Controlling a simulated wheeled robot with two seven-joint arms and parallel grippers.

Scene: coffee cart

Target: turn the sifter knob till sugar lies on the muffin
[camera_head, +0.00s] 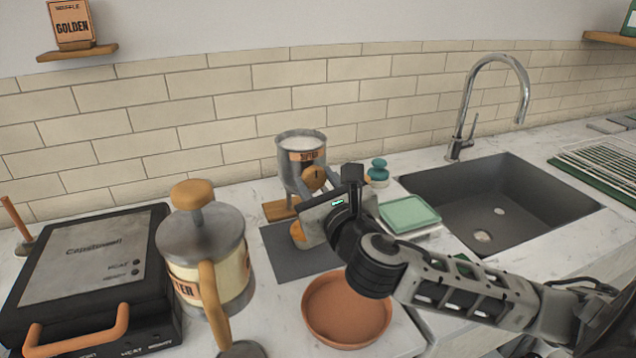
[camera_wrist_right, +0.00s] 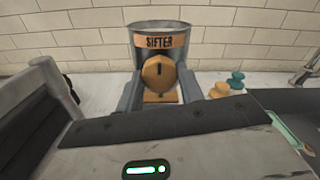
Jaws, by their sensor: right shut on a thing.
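The sifter (camera_head: 296,150) is a metal canister with white powder in its top, standing on a wooden base against the tiled wall. Its round wooden knob (camera_head: 314,178) faces forward; in the right wrist view the knob (camera_wrist_right: 158,74) carries a dark upright mark. My right gripper (camera_head: 320,187) is at the knob, its fingers on either side, shut on it; it also shows in the right wrist view (camera_wrist_right: 159,90). The muffin (camera_head: 297,230) is an orange-brown shape below the sifter on the dark mat, mostly hidden by my gripper. Sugar on it cannot be made out. My left gripper is not in view.
A batter dispenser (camera_head: 204,250) and a black press (camera_head: 90,270) stand at the left. A terracotta dish (camera_head: 346,318) is in front. A teal stamp (camera_head: 378,172), a green-lidded box (camera_head: 409,213) and the sink (camera_head: 500,205) lie to the right.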

